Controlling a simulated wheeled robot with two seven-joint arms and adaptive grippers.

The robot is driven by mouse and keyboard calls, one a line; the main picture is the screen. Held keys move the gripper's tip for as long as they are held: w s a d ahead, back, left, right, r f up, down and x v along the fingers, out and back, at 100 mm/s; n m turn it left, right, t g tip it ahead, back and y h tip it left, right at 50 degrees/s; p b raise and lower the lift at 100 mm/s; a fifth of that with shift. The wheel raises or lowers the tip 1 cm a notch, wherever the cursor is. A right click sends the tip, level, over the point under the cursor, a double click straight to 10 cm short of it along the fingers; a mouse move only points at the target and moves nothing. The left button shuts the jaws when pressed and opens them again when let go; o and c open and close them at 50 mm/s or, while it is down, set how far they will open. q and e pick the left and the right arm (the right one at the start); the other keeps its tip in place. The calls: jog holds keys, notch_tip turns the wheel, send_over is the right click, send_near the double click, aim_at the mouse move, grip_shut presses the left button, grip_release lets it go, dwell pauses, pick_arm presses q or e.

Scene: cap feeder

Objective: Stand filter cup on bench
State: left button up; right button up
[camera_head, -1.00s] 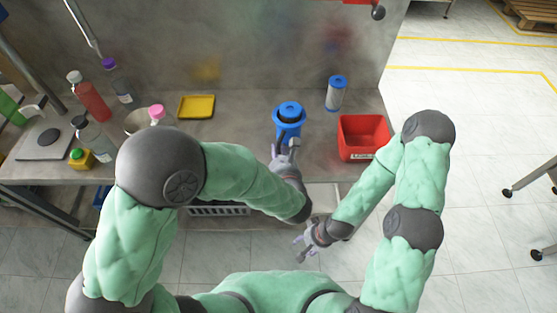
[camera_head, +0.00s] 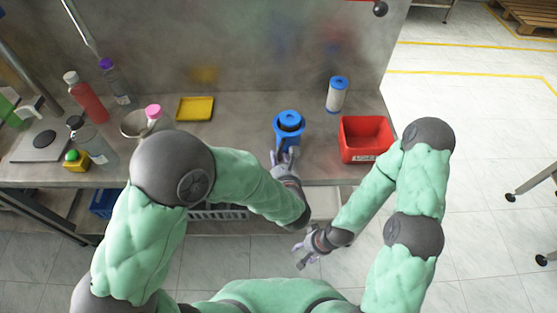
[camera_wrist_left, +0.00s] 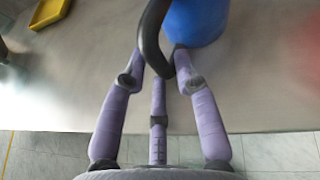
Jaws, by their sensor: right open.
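The blue filter cup (camera_head: 289,122), with a dark ring at its top and a black handle on its near side, is at the middle of the bench (camera_head: 238,140) and looks upright. Whether its base touches the bench is hidden. My left gripper (camera_head: 285,156) is at its near side. In the left wrist view, the fingers (camera_wrist_left: 160,65) straddle the black handle (camera_wrist_left: 150,35), close beside the blue body (camera_wrist_left: 198,20). Small gaps seem to show, so I cannot tell whether they grip it. My right gripper (camera_head: 302,256) is open and empty, low in front of the bench.
A red bin (camera_head: 378,128) stands right of the cup. A white filter cartridge with a blue cap (camera_head: 337,95) stands behind it. A yellow tray (camera_head: 195,108) lies to the left. Several bottles, a bowl (camera_head: 133,124) and a scale (camera_head: 38,146) fill the left end.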

pick_arm(q)
jog(key=shift+r, duration=0.15)
jog(key=shift+s+d+r+p, duration=0.1)
jog(key=shift+s+r+p, duration=0.1)
jog(key=shift+s+p, duration=0.1)
jog(key=p+v, duration=0.4)
jog(key=v, duration=0.7)
jog(key=s+a+f+n+g+y, duration=0.3)
jog(key=s+a+f+n+g, duration=0.25)
jog(key=a+f+g, duration=0.4)
jog(key=s+f+n+g+h, duration=0.4)
jog(key=s+f+n+g, duration=0.3)
jog(key=s+f+n, duration=0.45)
jog(key=w+a+f+n+t+h, duration=0.3)
jog(key=w+f+n+h, duration=0.2)
jog(key=n, duration=1.3)
jog(key=w+f, duration=0.1)
jog(key=w, duration=0.1)
jog(key=shift+w+f+t, duration=0.35)
jog(key=shift+w, duration=0.05)
